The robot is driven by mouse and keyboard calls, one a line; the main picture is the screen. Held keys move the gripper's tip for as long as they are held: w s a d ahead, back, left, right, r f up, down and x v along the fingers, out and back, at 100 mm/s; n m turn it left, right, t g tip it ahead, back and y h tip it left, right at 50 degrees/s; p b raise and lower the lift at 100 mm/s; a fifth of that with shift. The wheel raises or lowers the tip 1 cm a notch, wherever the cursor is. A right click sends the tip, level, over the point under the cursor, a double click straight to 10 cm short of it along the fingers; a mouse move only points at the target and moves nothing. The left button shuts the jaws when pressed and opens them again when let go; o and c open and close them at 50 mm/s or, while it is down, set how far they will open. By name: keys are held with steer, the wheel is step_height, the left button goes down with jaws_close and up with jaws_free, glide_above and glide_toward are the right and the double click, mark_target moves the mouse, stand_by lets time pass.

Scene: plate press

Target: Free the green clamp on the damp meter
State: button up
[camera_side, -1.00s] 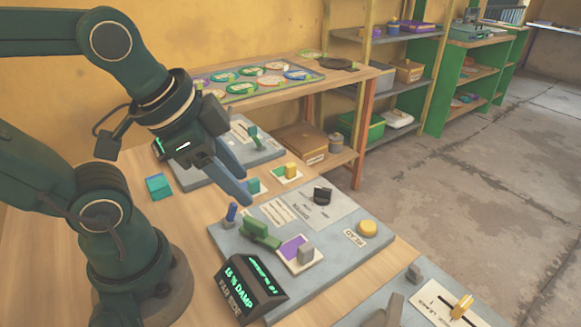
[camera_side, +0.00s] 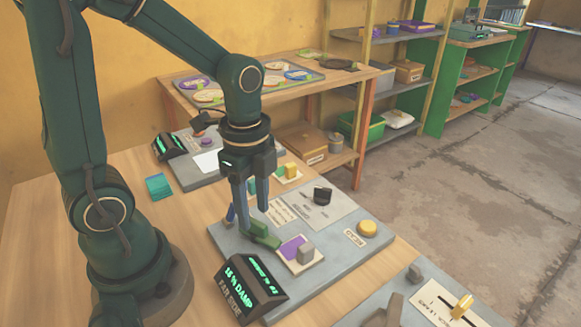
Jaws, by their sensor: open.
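The damp meter is a grey board (camera_side: 330,258) with a dark display box (camera_side: 250,288) at its front that reads 15 % DAMP, FAR SIDE. I cannot tell whether the fingers touch the clamp.
A yellow button (camera_side: 367,228) marked READ and a black knob (camera_side: 322,194) stand on the same board. Another grey board (camera_side: 400,310) with a yellow lever stands front right.

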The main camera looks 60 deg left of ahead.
steer(key=shift+f, duration=0.95)
jaws_close()
